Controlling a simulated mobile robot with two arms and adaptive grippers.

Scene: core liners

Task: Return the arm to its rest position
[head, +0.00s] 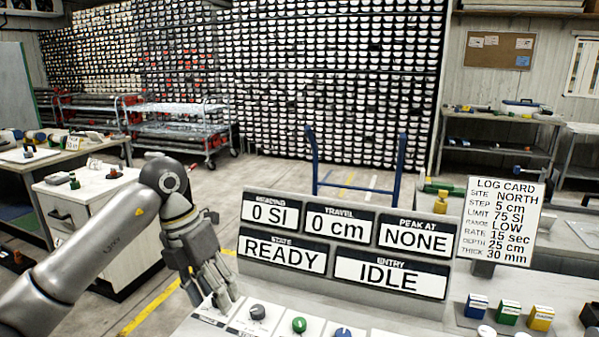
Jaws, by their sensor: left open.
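My left gripper (212,290) hangs from the left arm, which comes in from the lower left. Its fingers point down at the left end of the control panel (258,318), close above or at the labelled plate there; I cannot tell whether they touch it. The gripper is open, with nothing visible in it. My right gripper is not in view.
A display board (345,250) reads 0 SI, 0 cm, NONE, READY and IDLE. A log card (499,222) stands to its right. Blue, green and yellow blocks (508,312) sit at the lower right. A white cabinet (95,225) stands behind the left arm.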

